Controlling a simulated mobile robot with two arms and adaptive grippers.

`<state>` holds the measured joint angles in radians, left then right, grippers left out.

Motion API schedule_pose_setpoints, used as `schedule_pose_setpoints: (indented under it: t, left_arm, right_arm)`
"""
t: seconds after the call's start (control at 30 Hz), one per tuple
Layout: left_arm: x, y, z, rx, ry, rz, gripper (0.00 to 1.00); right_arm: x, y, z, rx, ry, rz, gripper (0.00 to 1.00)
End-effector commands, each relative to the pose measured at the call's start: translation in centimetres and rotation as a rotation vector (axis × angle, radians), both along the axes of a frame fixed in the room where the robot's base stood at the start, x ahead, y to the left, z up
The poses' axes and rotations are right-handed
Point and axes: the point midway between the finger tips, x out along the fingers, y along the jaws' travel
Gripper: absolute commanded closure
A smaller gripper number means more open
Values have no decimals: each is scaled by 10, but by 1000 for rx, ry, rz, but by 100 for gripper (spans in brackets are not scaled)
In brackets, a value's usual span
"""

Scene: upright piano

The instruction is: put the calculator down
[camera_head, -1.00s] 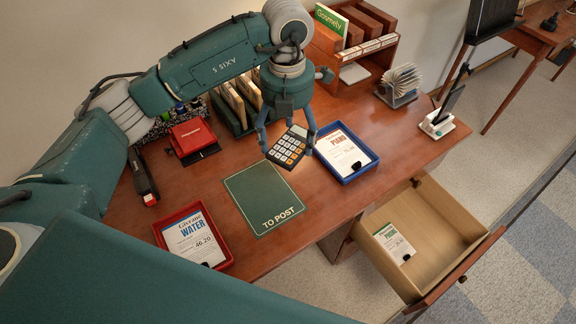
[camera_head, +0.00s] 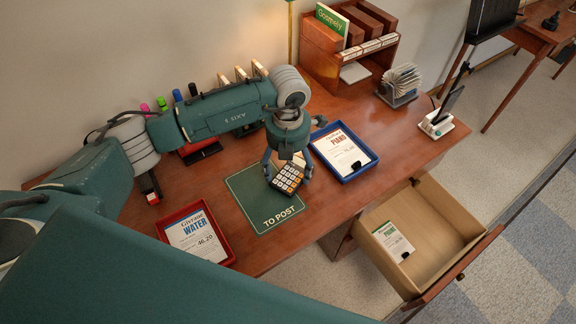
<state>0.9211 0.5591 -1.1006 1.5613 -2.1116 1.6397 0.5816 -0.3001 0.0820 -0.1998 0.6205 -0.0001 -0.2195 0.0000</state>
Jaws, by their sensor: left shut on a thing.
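The calculator (camera_head: 287,179) is dark with light and orange keys. It is tilted, at the upper right part of the green "TO POST" mat (camera_head: 262,212). My left gripper (camera_head: 287,174) points down and is shut on the calculator, with a finger on either side of it. I cannot tell whether the calculator touches the mat. My right gripper does not show.
A red tray (camera_head: 228,257) with a water bill is left of the mat, and a blue tray (camera_head: 362,176) with a piano bill is right of it. An open drawer (camera_head: 440,226) with a card juts from the desk's front. A card file (camera_head: 398,86) stands behind.

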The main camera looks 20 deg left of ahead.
Motion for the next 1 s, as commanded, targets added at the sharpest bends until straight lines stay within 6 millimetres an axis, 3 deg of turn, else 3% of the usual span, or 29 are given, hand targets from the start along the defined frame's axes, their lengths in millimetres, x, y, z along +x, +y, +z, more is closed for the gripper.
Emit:
schedule_pose_setpoints:
  t: [0.17,0.2,0.27,0.67,0.77,1.0]
  left_arm:
    - [0,0,-4,0,0,0,52]
    - [0,0,-3,0,0,0,16]
    - [0,0,-2,0,0,0,5]
    - [0,0,3,0,-1,0,5]
    - [1,0,16,-1,-3,0,5]
    - [1,0,68,0,-4,0,5]
  right_arm:
    - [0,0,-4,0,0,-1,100]
    - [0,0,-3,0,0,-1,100]
    - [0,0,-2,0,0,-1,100]
    - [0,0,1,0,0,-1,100]
    - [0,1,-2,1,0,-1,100]
    - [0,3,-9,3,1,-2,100]
